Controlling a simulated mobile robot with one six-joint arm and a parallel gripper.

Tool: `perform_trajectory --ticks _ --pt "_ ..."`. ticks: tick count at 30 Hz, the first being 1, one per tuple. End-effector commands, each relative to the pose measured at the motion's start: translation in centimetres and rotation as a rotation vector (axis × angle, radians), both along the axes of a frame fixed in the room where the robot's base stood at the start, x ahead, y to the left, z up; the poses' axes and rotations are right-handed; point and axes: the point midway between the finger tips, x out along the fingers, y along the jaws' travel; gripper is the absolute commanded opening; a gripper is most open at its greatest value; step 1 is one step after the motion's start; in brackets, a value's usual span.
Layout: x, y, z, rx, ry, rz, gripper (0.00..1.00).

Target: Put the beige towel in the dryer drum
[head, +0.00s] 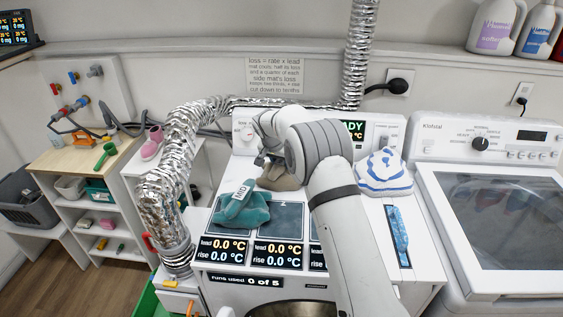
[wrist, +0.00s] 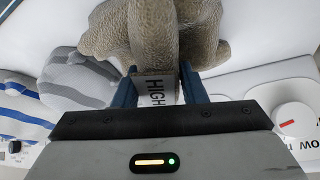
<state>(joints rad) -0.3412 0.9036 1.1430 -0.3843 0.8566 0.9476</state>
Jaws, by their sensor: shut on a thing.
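The beige towel (head: 284,183) is bunched at the back of the white dryer's top in the head view. My gripper (head: 266,163) is there, partly hidden by my own arm. In the wrist view, my gripper's blue fingers (wrist: 157,88) are shut on a fold of the beige towel (wrist: 152,35), with a tag reading HIGH between them. Whether the towel still touches the surface is unclear. The dryer (head: 225,282) has a dark round drum opening (head: 285,310) low on its front, cut off by the frame's bottom edge and partly behind my arm.
A teal towel (head: 240,208) tagged MID lies on the dark mats left of my arm. A blue-and-white striped cloth (head: 384,178) lies at the right. A silver duct (head: 165,190) runs along the left. A white washer (head: 500,220) stands at the right.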

Motion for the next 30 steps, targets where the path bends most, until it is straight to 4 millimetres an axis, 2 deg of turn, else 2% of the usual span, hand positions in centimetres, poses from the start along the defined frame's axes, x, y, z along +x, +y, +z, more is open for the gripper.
perform_trajectory --ticks 3,4,12,23,30 --pt "0.0 0.0 -0.3 0.000 -0.001 0.000 0.00" --pt "0.0 0.0 -0.4 0.000 0.000 0.001 0.39" --pt "0.0 0.1 -0.3 0.000 0.000 0.001 0.60" --pt "-0.1 0.2 0.5 0.000 -0.002 0.003 0.60" --pt "-1.8 1.2 4.8 0.002 -0.005 0.004 0.60"
